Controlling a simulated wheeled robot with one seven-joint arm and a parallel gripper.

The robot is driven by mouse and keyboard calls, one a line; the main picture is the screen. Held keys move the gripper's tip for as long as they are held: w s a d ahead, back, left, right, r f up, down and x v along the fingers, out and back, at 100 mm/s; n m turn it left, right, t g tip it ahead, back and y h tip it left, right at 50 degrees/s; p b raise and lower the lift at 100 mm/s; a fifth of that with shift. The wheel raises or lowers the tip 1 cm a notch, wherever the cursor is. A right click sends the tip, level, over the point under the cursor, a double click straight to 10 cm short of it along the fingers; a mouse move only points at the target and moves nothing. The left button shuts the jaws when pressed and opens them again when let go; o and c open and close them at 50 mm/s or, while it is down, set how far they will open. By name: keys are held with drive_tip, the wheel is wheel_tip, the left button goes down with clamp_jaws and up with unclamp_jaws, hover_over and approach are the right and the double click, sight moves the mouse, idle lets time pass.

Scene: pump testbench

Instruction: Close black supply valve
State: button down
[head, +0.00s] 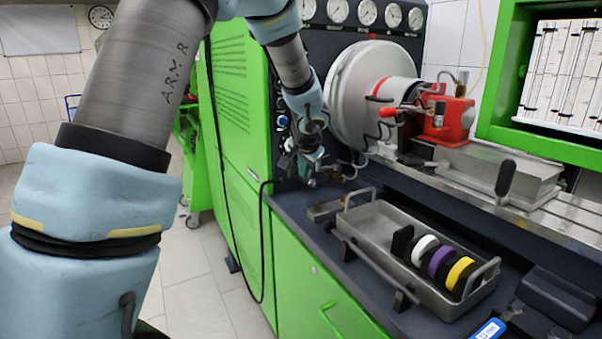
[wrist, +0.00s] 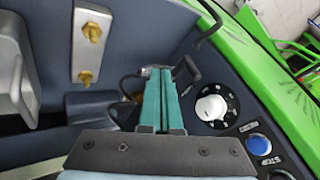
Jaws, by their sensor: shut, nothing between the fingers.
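My gripper (wrist: 160,75) is in the wrist view with its two teal fingers pressed together. A black lever-like part (wrist: 186,72) stands just right of the fingertips and is probably the black supply valve's handle. I cannot tell if the fingers touch it. A bit of brass shows behind the fingers, and the rest of the valve body is hidden by them. In the head view my gripper (head: 312,176) is low at the front of the bench cabinet, left of the big grey disc housing. The valve cannot be made out there.
A white knob (wrist: 211,107) and a blue button (wrist: 258,144) are right of the fingers. A plate with brass fittings (wrist: 83,52) is at left. A grey tray (head: 373,225) with black, white, purple and yellow discs lies on the bench. A black cable loops beside the cabinet.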

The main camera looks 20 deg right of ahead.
drive_tip(key=a+v, duration=0.1)
drive_tip(key=v, duration=0.8)
drive_tip(key=s+a+f+n+g+y+p, duration=0.1)
drive_tip(key=a+f+n, duration=0.1)
drive_tip(key=a, duration=0.6)
drive_tip(key=s+a+f+n+g+y, duration=0.1)
drive_tip(key=s+a+f+n, duration=0.1)
drive_tip(key=a, duration=0.5)
drive_tip(key=s+a+f+n+g, duration=0.1)
drive_tip(key=s+a+f+n, duration=0.1)
drive_tip(key=s+a, duration=0.3)
drive_tip(key=s+a+f+n+g+p, duration=0.1)
drive_tip(key=s+a+n, duration=0.3)
drive_tip(key=a, duration=0.5)
drive_tip(key=shift+s+f+g+h, duration=0.3)
drive_tip(key=shift+s+f+g, duration=0.55)
drive_tip(key=shift+s, duration=0.3)
